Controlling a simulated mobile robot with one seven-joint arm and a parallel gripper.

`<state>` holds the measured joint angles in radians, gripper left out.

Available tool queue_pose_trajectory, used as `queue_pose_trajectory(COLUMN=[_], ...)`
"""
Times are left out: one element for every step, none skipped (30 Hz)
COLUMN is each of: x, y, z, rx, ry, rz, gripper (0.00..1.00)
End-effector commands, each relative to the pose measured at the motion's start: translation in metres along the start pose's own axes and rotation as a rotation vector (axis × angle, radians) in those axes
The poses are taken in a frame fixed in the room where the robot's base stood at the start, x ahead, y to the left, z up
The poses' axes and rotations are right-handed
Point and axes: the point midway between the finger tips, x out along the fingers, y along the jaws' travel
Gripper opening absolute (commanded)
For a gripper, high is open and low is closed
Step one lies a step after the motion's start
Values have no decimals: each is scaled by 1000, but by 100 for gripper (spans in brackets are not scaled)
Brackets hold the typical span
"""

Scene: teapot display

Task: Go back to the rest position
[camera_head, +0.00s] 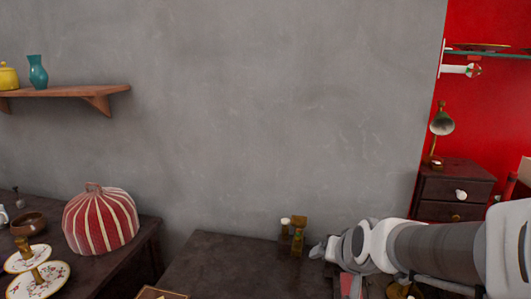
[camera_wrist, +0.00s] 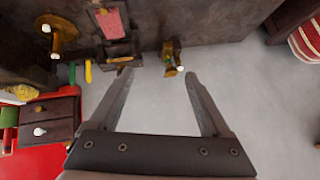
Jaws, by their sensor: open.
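My gripper (camera_head: 322,250) is at the end of my arm, which reaches in from the right over the dark table (camera_head: 225,262) in the head view. In the wrist view my gripper (camera_wrist: 157,76) has its two fingers spread wide apart with nothing between them. Beyond the fingers is the grey wall, and the picture looks turned upside down. A small brass-coloured object with a pale knob (camera_head: 298,235) stands on the table, left of my gripper. It also seems to show near the fingertips in the wrist view (camera_wrist: 170,60). I cannot tell whether they touch it.
A striped red-and-white tea cosy (camera_head: 100,220), a brown bowl (camera_head: 29,223) and a tiered stand (camera_head: 38,281) are on the left table. A shelf (camera_head: 70,92) holds a teal vase (camera_head: 38,73). A dark drawer cabinet (camera_head: 453,187) with a lamp (camera_head: 441,123) stands right.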

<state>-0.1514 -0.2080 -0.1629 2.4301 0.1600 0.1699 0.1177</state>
Motion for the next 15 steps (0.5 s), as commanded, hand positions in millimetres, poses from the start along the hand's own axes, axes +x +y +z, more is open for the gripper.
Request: queue_pose_trajectory(x=[-16,-24,-35,-42,-50,-61,-69,-77,-87,-94,-102,-111,-118,-125,-133], y=[-1,-2,-2,-1,-1,0,0,2,3,5,7,9,11,13,16], z=[4,8,13,17,21,27,31,36,43,48,53,59,64,69,75], rx=[-22,-35,-55,-71,-86,-107,-122,-138,-158,-174,-189,-207,-221,-235,-253], ry=[-14,-28,-46,-59,-71,-88,-101,-113,-129,-141,-153,-167,-178,-188,-202], rz=[-7,-9,-10,-10,-10,-8,-5,-1,4,9,15,24,30,38,50], gripper=[82,82,82,82,82,82,82,82,82,82,82,82,82,82,82])
